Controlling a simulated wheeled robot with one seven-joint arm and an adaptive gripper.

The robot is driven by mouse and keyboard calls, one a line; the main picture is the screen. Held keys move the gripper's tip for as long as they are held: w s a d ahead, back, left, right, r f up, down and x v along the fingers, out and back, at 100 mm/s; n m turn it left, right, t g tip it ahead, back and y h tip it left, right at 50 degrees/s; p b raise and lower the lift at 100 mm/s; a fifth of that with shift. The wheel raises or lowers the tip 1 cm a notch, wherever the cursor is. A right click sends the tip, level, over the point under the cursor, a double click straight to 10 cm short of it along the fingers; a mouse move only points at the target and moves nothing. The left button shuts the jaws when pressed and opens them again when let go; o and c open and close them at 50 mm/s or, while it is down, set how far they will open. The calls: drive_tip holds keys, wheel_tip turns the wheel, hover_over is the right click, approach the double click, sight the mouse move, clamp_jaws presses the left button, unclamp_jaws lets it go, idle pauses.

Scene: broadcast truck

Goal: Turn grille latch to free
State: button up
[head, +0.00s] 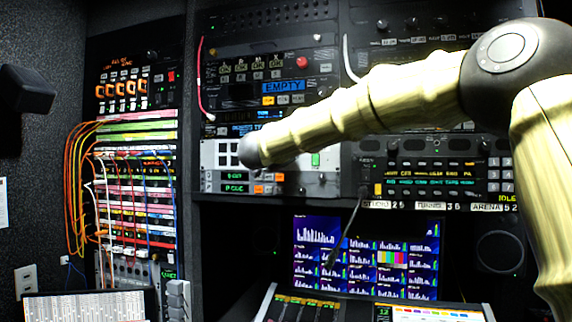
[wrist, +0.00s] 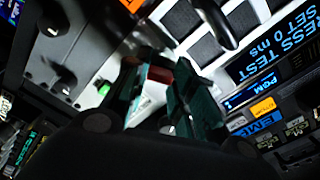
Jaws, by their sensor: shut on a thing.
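The grille is a pale panel with dark square openings, left of my arm's end in the head view (head: 228,147) and at the top of the wrist view (wrist: 202,48). A small dark red piece, apparently the grille latch (wrist: 159,74), shows between the fingertips in the wrist view. My gripper (wrist: 165,76) is shut on it, with one dark green finger on each side. Much of the latch is covered by the fingers, so its turn angle cannot be told. In the head view my arm hides the gripper and latch.
Rack units with knobs and buttons surround the grille. Orange and white patch cables (head: 78,190) hang at the left. A red cable (head: 199,75) loops above the grille. Monitors (head: 365,255) and a sloped console lie below.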

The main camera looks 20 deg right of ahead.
drive_tip(key=m+b, duration=0.4)
drive_tip(key=m, duration=0.1)
drive_tip(key=shift+f+m+b, duration=0.2)
drive_tip(key=shift+m+b, duration=0.1)
drive_tip(key=shift+b, duration=0.05)
idle(0.5)
drive_tip(key=o, duration=1)
drive_tip(key=shift+r, duration=0.15)
drive_tip(key=v, duration=1.2)
